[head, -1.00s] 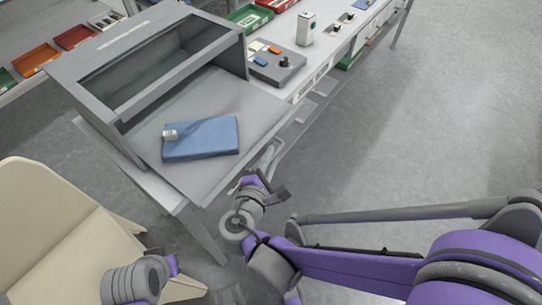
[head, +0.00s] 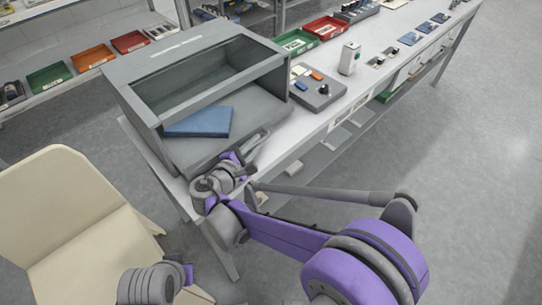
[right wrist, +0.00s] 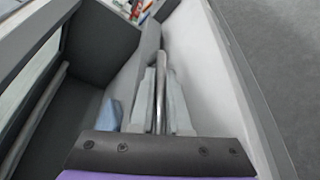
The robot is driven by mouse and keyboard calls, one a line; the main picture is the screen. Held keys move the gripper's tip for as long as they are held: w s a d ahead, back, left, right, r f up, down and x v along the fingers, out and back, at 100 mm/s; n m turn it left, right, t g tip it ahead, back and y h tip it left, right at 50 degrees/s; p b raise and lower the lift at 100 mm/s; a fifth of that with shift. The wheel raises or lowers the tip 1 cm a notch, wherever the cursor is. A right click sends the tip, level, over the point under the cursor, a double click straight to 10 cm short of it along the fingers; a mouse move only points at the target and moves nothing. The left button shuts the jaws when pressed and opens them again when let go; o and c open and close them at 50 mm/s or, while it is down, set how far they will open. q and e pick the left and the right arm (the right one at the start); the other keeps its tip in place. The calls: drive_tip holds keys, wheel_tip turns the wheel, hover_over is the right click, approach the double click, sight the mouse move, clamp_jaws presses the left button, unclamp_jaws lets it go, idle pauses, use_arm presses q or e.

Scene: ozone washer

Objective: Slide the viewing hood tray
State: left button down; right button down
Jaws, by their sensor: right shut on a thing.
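The grey viewing hood (head: 190,75) stands on the bench with its front open. Its tray (head: 205,152) lies mostly inside, with only the front part showing. A blue pad (head: 200,122) lies on the tray, partly hidden by the hood's front frame; it shows only as a corner in the right wrist view (right wrist: 109,116). My right gripper (head: 246,155) is at the tray's front edge, shut on the bar handle (head: 259,140). In the right wrist view the metal bar (right wrist: 160,72) runs between the two fingers. My left gripper's fingers are not visible.
Green (head: 296,42) and red (head: 325,27) bins are behind. A beige chair (head: 75,215) is at the left. Open floor lies to the right.

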sight(245, 136)
drive_tip(key=w+a, duration=0.2)
drive_tip(key=w, duration=0.1)
drive_tip(key=shift+a, duration=0.2)
drive_tip(key=shift+a+r, duration=0.1)
drive_tip(key=c, duration=1.2)
unclamp_jaws()
drive_tip(key=shift+w, duration=0.1)
drive_tip(key=shift+o, duration=0.2)
